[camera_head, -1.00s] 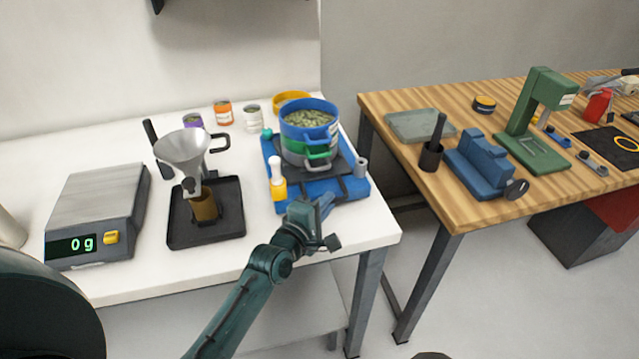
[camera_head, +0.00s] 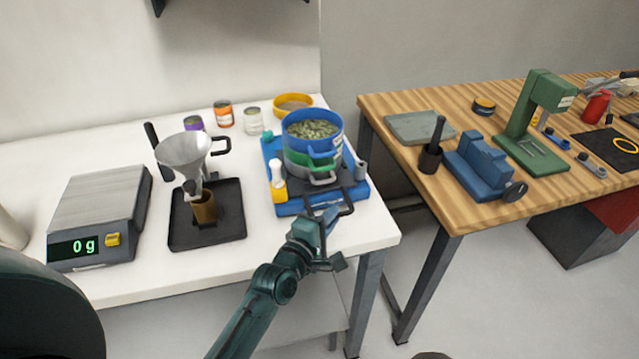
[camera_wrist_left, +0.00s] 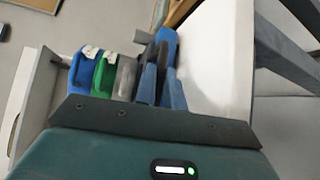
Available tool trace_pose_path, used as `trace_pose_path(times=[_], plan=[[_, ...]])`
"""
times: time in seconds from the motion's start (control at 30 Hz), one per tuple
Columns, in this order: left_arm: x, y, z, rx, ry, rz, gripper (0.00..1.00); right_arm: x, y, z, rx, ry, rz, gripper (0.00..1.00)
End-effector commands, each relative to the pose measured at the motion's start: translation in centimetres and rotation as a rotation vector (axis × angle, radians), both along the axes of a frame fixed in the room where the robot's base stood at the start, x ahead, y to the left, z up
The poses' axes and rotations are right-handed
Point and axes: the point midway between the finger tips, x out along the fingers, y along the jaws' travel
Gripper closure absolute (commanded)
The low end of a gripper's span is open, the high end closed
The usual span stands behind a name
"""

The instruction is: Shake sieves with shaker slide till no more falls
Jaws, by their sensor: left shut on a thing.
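The sieve stack stands on the black shaker slide over the blue base (camera_head: 290,208). It has a blue top sieve (camera_head: 330,138) holding green-brown pieces, a green sieve (camera_head: 325,163) and a grey sieve (camera_head: 322,180). The blue (camera_wrist_left: 82,72), green (camera_wrist_left: 104,76) and grey (camera_wrist_left: 125,78) sieves also show in the left wrist view. My left gripper (camera_head: 326,221) is shut on the black handle of the shaker slide (camera_head: 347,203), at the base's front edge. The fingers partly hide the handle. Whether anything falls inside the stack cannot be seen. My right gripper is not in view.
A yellow sieve (camera_head: 308,99) stands behind the stack. A white-and-yellow bottle (camera_head: 278,184) is close on its left. A funnel (camera_head: 184,155) stands over a black tray (camera_head: 176,235); a scale (camera_head: 95,215) reads 0 g. A wooden bench (camera_head: 475,215) stands right, across a gap.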

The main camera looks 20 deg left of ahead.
Motion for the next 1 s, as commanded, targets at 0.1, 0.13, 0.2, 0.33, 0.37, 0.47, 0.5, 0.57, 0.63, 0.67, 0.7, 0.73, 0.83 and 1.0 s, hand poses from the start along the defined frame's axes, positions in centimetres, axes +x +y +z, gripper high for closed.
trace_pose_path(times=[0.1,0.13,0.2,0.33,0.37,0.47,0.5,0.57,0.63,0.67,0.7,0.73,0.83,1.0], plan=[[-0.2,-0.1,-0.1,0.001,0.002,0.001,1.00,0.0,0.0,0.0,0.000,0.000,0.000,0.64],[-0.2,-0.1,-0.1,0.001,0.002,0.001,1.00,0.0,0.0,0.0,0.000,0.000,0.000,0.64],[-0.2,-0.1,-0.1,0.001,0.002,0.001,1.00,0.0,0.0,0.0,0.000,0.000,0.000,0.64],[0.0,0.0,-0.1,0.001,0.002,0.001,1.00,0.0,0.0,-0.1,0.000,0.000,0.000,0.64],[0.1,0.1,-0.1,0.001,0.002,0.001,1.00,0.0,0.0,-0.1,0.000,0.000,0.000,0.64],[0.8,0.6,-0.1,0.002,0.001,0.000,1.00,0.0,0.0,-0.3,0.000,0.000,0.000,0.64],[1.1,0.8,-0.1,0.002,0.001,0.000,1.00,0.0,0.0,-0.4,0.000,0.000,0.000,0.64],[1.6,1.2,-0.2,0.003,0.001,0.000,1.00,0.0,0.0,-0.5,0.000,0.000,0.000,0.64],[2.3,1.5,-0.1,0.002,0.000,0.000,1.00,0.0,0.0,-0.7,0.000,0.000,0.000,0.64],[2.5,1.7,-0.2,0.001,0.000,0.000,1.00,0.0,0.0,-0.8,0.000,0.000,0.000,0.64],[2.8,1.9,-0.2,0.001,0.001,0.000,1.00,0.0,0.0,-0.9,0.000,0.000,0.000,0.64],[3.0,2.1,-0.2,0.002,0.001,0.001,1.00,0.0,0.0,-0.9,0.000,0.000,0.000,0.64],[3.5,2.4,-0.1,0.001,0.002,0.001,1.00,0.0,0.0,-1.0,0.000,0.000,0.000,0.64],[3.6,2.5,-0.1,0.000,0.002,0.001,1.00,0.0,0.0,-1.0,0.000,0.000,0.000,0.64]])
